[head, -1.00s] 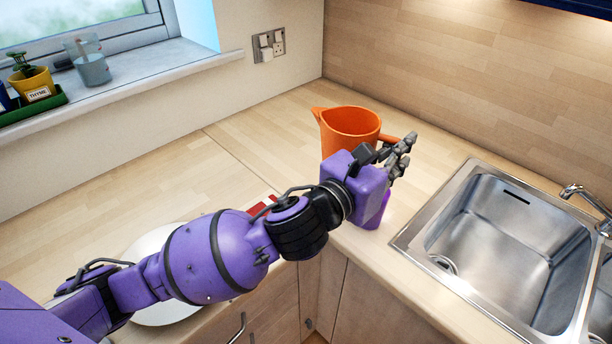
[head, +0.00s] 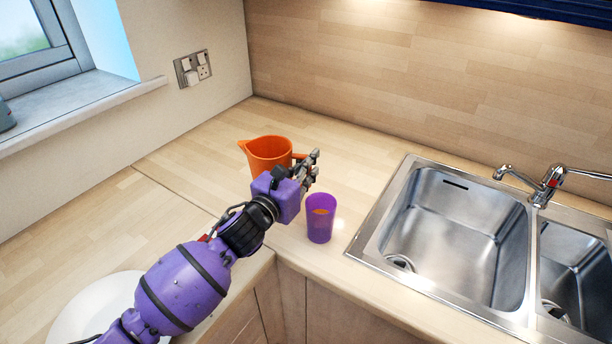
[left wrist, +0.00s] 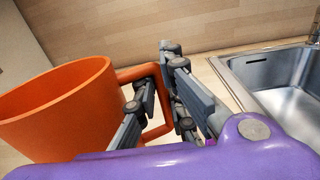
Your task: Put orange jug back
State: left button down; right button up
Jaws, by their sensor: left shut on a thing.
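The orange jug (head: 267,152) is upright at the corner end of the wooden worktop, its spout to the left and its handle to the right. It looks to be on or just above the worktop; I cannot tell which. My left gripper (head: 310,168) is at the handle side, shut on the handle. In the left wrist view the jug (left wrist: 60,108) fills the left side, and its handle passes between the fingers of my left gripper (left wrist: 165,100). My right gripper is not in view.
A purple cup (head: 319,222) with something orange inside stands just in front of the gripper, near the worktop edge. A steel sink (head: 455,225) with a tap (head: 548,187) is to the right. A white plate (head: 75,318) lies at lower left. The worktop behind the jug is clear.

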pick_arm(q)
jog(key=shift+w+f, duration=0.45)
notch_tip(320, 180, down, 3)
jog(key=shift+r, duration=0.1)
jog(key=shift+s, duration=0.1)
jog(key=shift+r, duration=0.1)
jog(key=shift+f, duration=0.3)
jog(key=c, duration=2.1)
grip_release()
